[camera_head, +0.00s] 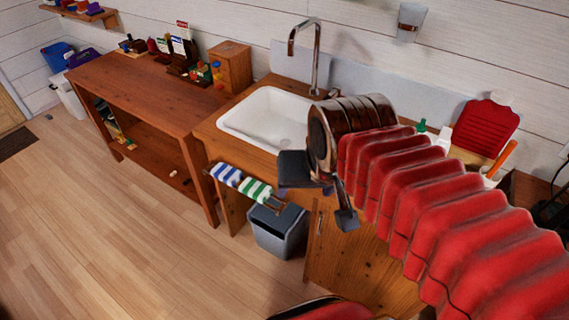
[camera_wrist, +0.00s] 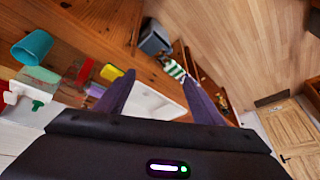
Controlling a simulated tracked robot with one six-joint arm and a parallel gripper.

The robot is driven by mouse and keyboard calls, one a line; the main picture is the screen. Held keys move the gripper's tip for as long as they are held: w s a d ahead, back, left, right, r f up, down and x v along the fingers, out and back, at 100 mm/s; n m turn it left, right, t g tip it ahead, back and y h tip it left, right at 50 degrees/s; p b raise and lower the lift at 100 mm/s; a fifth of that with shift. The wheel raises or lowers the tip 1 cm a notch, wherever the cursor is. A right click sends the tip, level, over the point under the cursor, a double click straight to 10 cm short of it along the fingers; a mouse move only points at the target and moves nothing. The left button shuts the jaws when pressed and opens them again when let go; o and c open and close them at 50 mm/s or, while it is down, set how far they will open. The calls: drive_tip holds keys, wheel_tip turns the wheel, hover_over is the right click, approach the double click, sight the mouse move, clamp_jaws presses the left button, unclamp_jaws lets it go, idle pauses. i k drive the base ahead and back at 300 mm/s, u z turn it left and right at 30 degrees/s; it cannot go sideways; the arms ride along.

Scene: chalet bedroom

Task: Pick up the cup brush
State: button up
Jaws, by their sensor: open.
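I cannot pick out the cup brush for certain. An orange handle (camera_head: 503,156) stands up tilted from a white holder (camera_head: 488,178) at the right of the counter in the head view; its lower end is hidden. My gripper (camera_head: 322,195) is open and empty, above the front edge of the counter by the sink. In the wrist view my gripper (camera_wrist: 158,84) has its two dark fingers spread apart, with nothing between them. A red item (camera_wrist: 84,73) and a yellow item (camera_wrist: 110,72) lie on the counter left of the fingers.
The white sink (camera_head: 265,118) has a tall tap (camera_head: 315,50). Bottles (camera_head: 443,138) and a red board (camera_head: 486,127) stand behind my arm. The wrist view shows a teal cup (camera_wrist: 32,47). A grey bin (camera_head: 278,230) and striped towels (camera_head: 240,184) are below.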

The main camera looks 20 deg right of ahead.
sight(513, 143)
drive_tip(key=z, duration=2.15)
